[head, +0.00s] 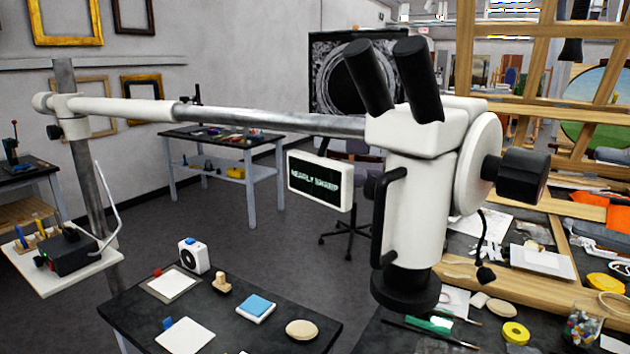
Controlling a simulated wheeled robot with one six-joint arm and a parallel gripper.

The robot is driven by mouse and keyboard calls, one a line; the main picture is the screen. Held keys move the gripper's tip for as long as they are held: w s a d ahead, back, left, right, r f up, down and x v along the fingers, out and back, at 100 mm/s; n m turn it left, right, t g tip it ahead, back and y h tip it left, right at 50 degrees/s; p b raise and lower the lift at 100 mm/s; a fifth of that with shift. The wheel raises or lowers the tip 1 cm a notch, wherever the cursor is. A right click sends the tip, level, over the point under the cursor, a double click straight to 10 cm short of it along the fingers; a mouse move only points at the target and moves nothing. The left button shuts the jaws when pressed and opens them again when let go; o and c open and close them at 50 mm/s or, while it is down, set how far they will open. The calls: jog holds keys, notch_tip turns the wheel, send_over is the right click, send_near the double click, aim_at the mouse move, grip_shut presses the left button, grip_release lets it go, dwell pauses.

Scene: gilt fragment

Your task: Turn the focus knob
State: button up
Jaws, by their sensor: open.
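A white stereo microscope head (420,205) with two black eyepieces hangs from a long horizontal boom (250,118). The black faceted focus knob (524,177) sticks out from a round white housing (480,165) on its right side. A small display (320,181) to the left of the head shows green text that seems to read "NEARLY SHARP". A large screen (362,80) behind the eyepieces shows a grey image of a dark round shape. My gripper is not in this view, so nothing is seen touching the knob.
A wooden lattice frame (580,113) stands close behind the knob. Below right is a cluttered bench with a yellow tape roll (515,333) and a glass jar (585,325). A dark table (130,308) with small items stands at lower left. Bare floor (250,240) lies beyond it.

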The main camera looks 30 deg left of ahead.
aim_at(545, 176)
dwell(0.8)
jog(key=w+a+n+p, duration=0.1)
jog(key=a+n, duration=0.1)
jog(key=n, duration=0.1)
jog(key=w+a+n+p, duration=0.1)
jog(key=a+n+p, duration=0.1)
jog(key=a+n, duration=0.1)
jog(key=w+a+n+p, duration=0.1)
jog(key=a+n+p, duration=0.1)
jog(key=n, duration=0.2)
jog(key=shift+a+r+n, duration=0.35)
jog(key=shift+n, duration=0.05)
jog(key=shift+w+a+f, duration=0.1)
jog(key=shift+w+a, duration=0.1)
jog(key=shift+a, duration=0.45)
jog(key=c, duration=1)
jog(key=shift+m, duration=1.4)
